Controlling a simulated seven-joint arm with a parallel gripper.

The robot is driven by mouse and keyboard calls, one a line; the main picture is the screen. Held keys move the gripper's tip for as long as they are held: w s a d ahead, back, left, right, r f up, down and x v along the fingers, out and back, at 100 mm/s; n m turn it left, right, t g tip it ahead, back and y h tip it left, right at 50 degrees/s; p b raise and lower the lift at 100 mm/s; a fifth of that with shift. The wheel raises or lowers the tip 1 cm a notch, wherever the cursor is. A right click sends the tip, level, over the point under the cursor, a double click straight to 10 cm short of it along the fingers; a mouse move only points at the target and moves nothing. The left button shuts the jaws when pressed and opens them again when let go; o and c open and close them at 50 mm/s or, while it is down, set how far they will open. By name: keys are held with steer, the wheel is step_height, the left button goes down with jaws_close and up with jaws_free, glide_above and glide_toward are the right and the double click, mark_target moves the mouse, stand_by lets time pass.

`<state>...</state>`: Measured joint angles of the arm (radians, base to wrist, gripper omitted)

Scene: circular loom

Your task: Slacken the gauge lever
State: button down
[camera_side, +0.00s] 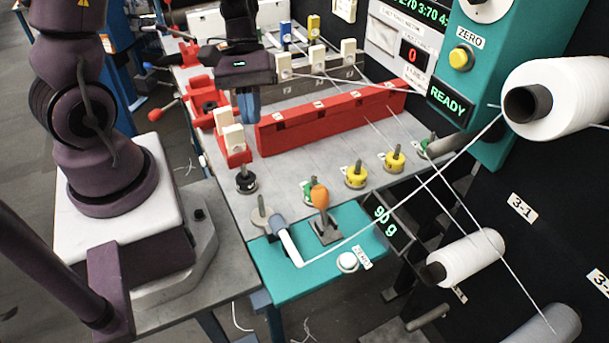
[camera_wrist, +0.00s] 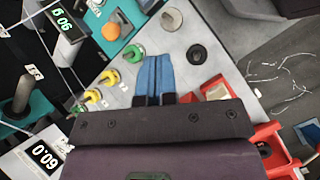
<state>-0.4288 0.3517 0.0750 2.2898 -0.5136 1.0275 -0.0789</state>
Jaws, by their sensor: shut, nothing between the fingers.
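A teal gauge panel (camera_side: 315,268) sits at the front edge of the grey table, with a readout (camera_side: 388,220) showing 90 g. An orange-knobbed lever (camera_side: 320,197) stands near upright on its back part; its orange top also shows in the wrist view (camera_wrist: 111,31). Beside it a grey and white arm (camera_side: 288,240) leans, with a white thread at its tip. I cannot tell for sure which is the gauge lever. My gripper (camera_side: 249,118), with blue fingers, is shut and empty above the table, behind and left of both. The wrist view shows the fingers (camera_wrist: 154,77) side by side, apart from the orange knob.
A long red rail (camera_side: 335,118) lies right of my gripper. A red holder with white blocks (camera_side: 232,140) and a black peg (camera_side: 246,180) are close by. Yellow pegs (camera_side: 356,177) and green ones line the table. Threads cross to white spools (camera_side: 565,97) at right.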

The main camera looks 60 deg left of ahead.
steer(key=w+f+n+t+h, duration=0.3)
steer(key=w+f+n+h, duration=0.1)
steer(key=n, duration=0.5)
step_height(320, 180, down, 2)
steer(key=shift+w+a+f+t+h, duration=0.25)
steer(key=shift+w+t+h, duration=0.15)
steer(key=shift+h, duration=0.1)
steer(key=shift+d, duration=0.1)
glide_toward(323, 206)
steer(key=d+f, duration=0.1)
steer(key=w+d+f, duration=0.1)
steer(key=f, duration=0.1)
steer(key=shift+f, duration=0.3)
steer(key=shift+d, duration=0.1)
